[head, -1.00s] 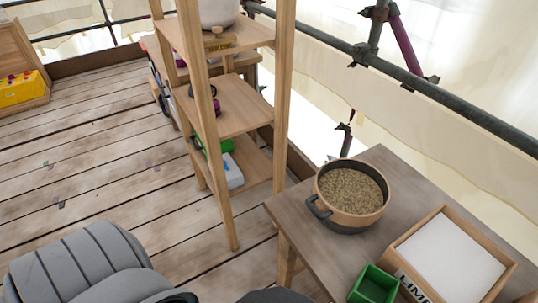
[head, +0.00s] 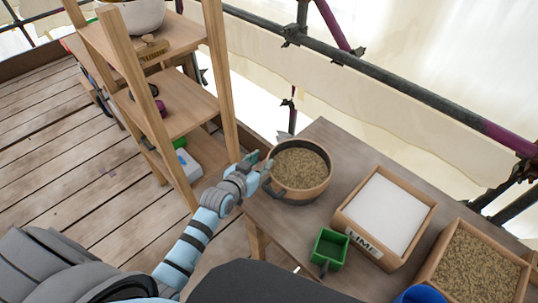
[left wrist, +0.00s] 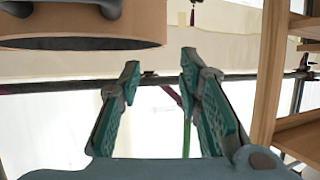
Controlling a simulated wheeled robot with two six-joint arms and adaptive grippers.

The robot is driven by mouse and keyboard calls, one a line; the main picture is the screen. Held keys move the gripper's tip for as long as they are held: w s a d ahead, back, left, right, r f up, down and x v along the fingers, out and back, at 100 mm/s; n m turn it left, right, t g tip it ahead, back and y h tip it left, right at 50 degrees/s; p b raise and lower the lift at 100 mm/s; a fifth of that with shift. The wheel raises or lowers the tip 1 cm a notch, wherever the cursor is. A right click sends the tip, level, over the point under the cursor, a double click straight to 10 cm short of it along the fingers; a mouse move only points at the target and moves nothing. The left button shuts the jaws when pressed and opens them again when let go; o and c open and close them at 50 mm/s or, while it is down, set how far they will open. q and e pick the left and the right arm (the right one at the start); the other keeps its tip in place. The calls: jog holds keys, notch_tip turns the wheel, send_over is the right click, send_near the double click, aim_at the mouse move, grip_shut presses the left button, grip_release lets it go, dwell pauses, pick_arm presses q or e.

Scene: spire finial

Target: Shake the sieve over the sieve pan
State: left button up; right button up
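A round wooden-rimmed sieve (head: 313,190) full of brownish grit stands at the table's left end in the head view. A dark loop handle sticks out on its near left side. A separate sieve pan cannot be made out in the head view. My left gripper (head: 258,164) is at the sieve's left side, close to the rim and handle; contact cannot be told. In the left wrist view its fingers (left wrist: 158,72) are spread with nothing between them, and the sieve's wooden wall (left wrist: 90,22) is at upper left, outside the fingers. My right gripper is not in view.
The table (head: 325,135) also holds a LIME box (head: 347,238) of white powder, a green tub (head: 329,250) and a wooden box (head: 428,283) of brown grit. A wooden shelf (head: 180,110) stands just left of my left gripper. Scaffold pipes run behind.

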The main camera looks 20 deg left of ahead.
aim_at(273, 151)
pick_arm(q)
jog(key=b+x, duration=0.3)
jog(key=x, duration=0.7)
jog(key=shift+w+f+b, duration=0.1)
jog(key=shift+f+b, duration=0.2)
jog(key=shift+b, duration=0.05)
jog(key=shift+r, duration=0.1)
jog(key=shift+c, duration=0.3)
jog(key=c, duration=0.6)
grip_shut()
